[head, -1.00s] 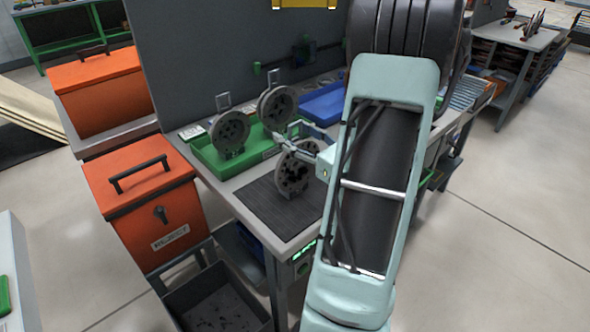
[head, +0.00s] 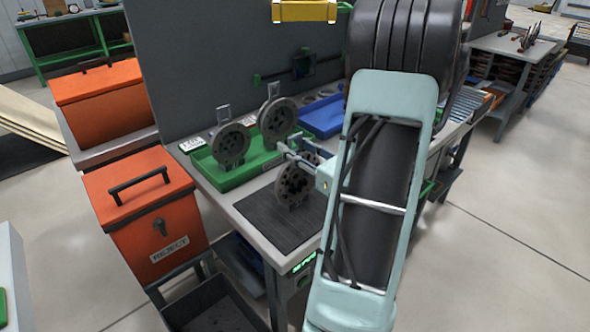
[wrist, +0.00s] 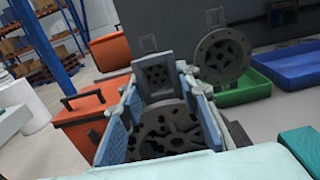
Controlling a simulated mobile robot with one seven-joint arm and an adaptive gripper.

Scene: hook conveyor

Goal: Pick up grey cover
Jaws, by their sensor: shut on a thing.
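A round dark grey cover (head: 296,183) with holes shows at my gripper (head: 300,152) in the head view, above the front part of the bench by the black mat. In the wrist view, my gripper's blue-grey fingers (wrist: 160,120) stand on either side of a grey holed disc (wrist: 172,132), and the gripper is shut on it. Two similar grey discs stand upright at the green tray, a left one (head: 230,145) and a right one (head: 277,118), each with a square tab on top. One such disc (wrist: 222,57) also shows in the wrist view. My arm hides part of the bench.
The green tray (head: 212,182) and blue tray (head: 322,118) lie along the back of the bench against a grey panel. A black ribbed mat (head: 275,222) lies at the front and looks bare. The orange reject bin (head: 150,212) stands left of the bench.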

